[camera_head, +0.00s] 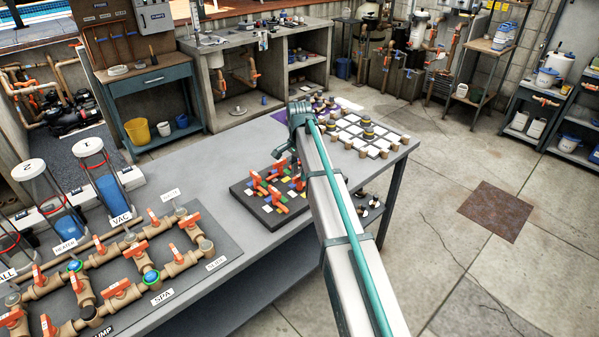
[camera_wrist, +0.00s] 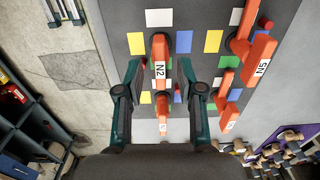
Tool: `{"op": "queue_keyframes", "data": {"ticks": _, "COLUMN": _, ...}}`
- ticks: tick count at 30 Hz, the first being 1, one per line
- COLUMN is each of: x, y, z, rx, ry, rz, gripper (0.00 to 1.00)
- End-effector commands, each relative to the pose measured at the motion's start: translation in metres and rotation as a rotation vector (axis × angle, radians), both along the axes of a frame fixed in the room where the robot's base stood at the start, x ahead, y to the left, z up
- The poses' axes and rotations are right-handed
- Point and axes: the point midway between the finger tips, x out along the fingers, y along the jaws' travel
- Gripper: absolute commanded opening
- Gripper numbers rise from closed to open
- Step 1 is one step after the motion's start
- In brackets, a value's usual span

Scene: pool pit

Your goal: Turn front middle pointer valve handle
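A dark board (camera_head: 240,190) with several orange pointer valve handles and small coloured squares lies on the grey bench. In the wrist view, a handle marked N2 (camera_wrist: 160,62) stands on the board (camera_wrist: 115,15), with a lower handle (camera_wrist: 163,122) below it and a handle marked N5 (camera_wrist: 256,65) to the right. My gripper (camera_wrist: 159,78) is open, its two dark fingers on either side of the N2 handle in the picture, with gaps showing. I cannot tell whether the fingertips reach down to its height. In the head view my arm hides part of the board and the gripper.
Pipework with orange valve handles (camera_head: 118,288) covers the left of the bench. A board of white tiles and knobs (camera_head: 365,135) lies at the bench's far right end. Clear bench surface (camera_head: 205,165) lies left of the dark board. Floor (camera_head: 450,235) is open to the right.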

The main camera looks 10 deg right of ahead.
Motion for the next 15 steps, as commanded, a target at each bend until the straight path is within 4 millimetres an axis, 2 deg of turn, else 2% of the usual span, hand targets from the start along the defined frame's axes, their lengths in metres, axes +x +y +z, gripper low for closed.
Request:
{"op": "queue_keyframes", "data": {"ticks": 6, "x": 0.000, "y": 0.000, "z": -0.014, "rx": 0.000, "ry": 0.000, "rz": 0.000, "gripper": 0.38}}
{"op": "queue_keyframes", "data": {"ticks": 14, "x": 0.000, "y": 0.000, "z": -0.015, "rx": 0.001, "ry": -0.001, "rz": 0.000, "gripper": 0.38}}
{"op": "queue_keyframes", "data": {"ticks": 15, "x": 0.000, "y": 0.000, "z": -0.015, "rx": 0.001, "ry": -0.001, "rz": 0.000, "gripper": 0.34}}
